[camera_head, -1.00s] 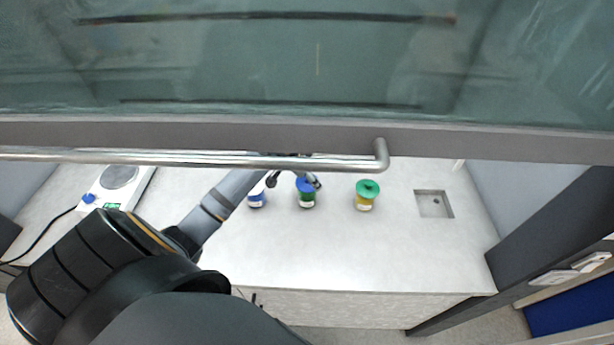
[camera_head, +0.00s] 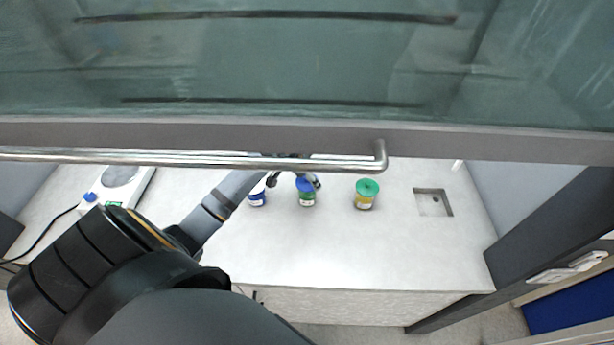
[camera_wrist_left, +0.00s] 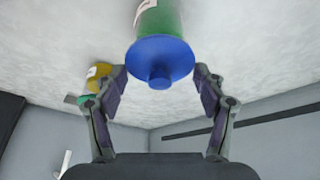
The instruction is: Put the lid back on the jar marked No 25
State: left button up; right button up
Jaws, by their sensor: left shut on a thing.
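A blue lid with a knob (camera_head: 305,184) is at the top of a green jar (camera_head: 307,200) with a white label, in the middle of the bench. In the left wrist view the blue lid (camera_wrist_left: 160,57) lies between my fingertips, over the green jar (camera_wrist_left: 165,20). I cannot tell whether it is fully seated. My left gripper (camera_head: 295,183) is shut on this lid. A blue and white jar (camera_head: 257,199) stands to the left, its top partly hidden by my arm. A yellow jar (camera_head: 363,202) with a green lid (camera_head: 367,188) stands to the right. The label numbers are unreadable. My right gripper is out of view.
A raised glass sash with a metal handle bar (camera_head: 200,158) crosses the upper view. A white hotplate device (camera_head: 120,185) with a cable stands at left. A sink recess (camera_head: 433,202) is at right. The front of the bench is clear.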

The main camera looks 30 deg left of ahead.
pick_arm(q)
jog(key=shift+p, duration=0.5)
dwell(0.5)
jog(key=o, duration=1)
jog(key=shift+c, duration=0.2)
jog(key=shift+o, duration=0.3)
jog(key=shift+r, duration=0.15)
notch_tip(320, 180, up, 7)
jog(key=p, duration=0.8)
grip_shut()
